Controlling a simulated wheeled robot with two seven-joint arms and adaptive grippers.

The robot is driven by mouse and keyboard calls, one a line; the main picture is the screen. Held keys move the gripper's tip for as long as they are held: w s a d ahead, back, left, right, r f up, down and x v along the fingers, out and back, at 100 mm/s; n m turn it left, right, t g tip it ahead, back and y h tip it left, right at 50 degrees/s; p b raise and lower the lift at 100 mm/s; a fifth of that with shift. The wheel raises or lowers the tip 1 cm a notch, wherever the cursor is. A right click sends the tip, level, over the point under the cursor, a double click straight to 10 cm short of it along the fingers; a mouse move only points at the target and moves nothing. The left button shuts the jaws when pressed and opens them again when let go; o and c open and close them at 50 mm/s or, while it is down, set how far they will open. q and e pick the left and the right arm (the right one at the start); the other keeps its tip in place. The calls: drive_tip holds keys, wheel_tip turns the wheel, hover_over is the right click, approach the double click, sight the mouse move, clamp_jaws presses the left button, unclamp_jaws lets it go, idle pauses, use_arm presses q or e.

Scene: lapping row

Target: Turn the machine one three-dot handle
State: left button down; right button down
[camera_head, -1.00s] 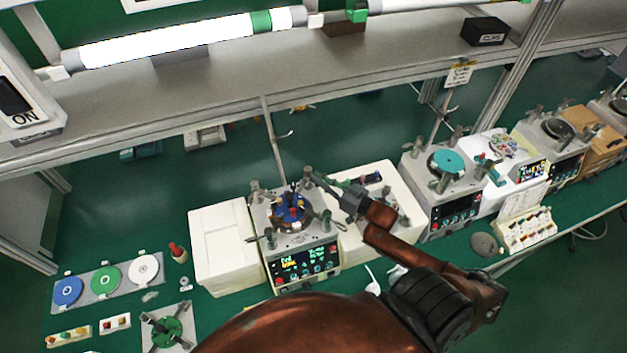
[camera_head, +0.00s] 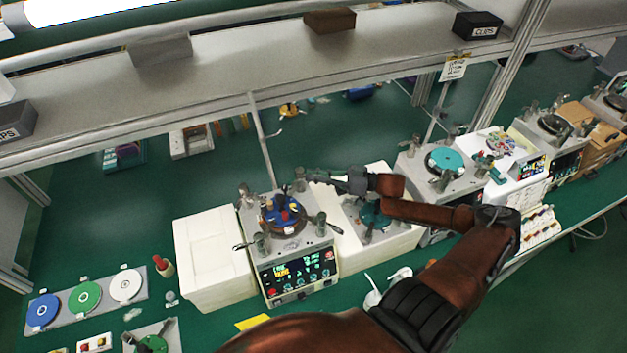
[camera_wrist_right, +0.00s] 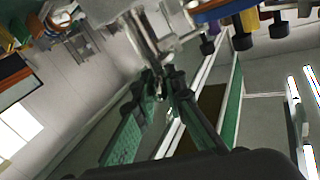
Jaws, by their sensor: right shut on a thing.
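The machine with the blue disc (camera_head: 281,212) stands centre-left in the head view, its lit screen panel (camera_head: 296,274) facing front. Handles on upright posts stand around its disc. The back-right post (camera_head: 299,178) is beside my right gripper (camera_head: 314,179), which reaches in level from the right. In the right wrist view, my right gripper (camera_wrist_right: 163,88) is shut on a metal handle (camera_wrist_right: 143,42); the fingers hide part of it. I cannot make out any dot marks on the handle. My left gripper is out of view.
A white box (camera_head: 212,255) stands left of the machine. A machine with a teal disc (camera_head: 376,215) stands to the right, partly behind my arm. A grey shelf (camera_head: 220,75) runs above and behind. A rack of discs (camera_head: 62,318) lies front left.

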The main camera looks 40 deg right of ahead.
drive_tip(key=shift+f, duration=0.2)
drive_tip(key=c, duration=2)
unclamp_jaws()
drive_tip(key=shift+o, duration=0.2)
drive_tip(key=shift+r, duration=0.1)
wheel_tip(320, 180, up, 10)
drive_tip(key=shift+f, duration=0.1)
drive_tip(key=shift+c, duration=0.4)
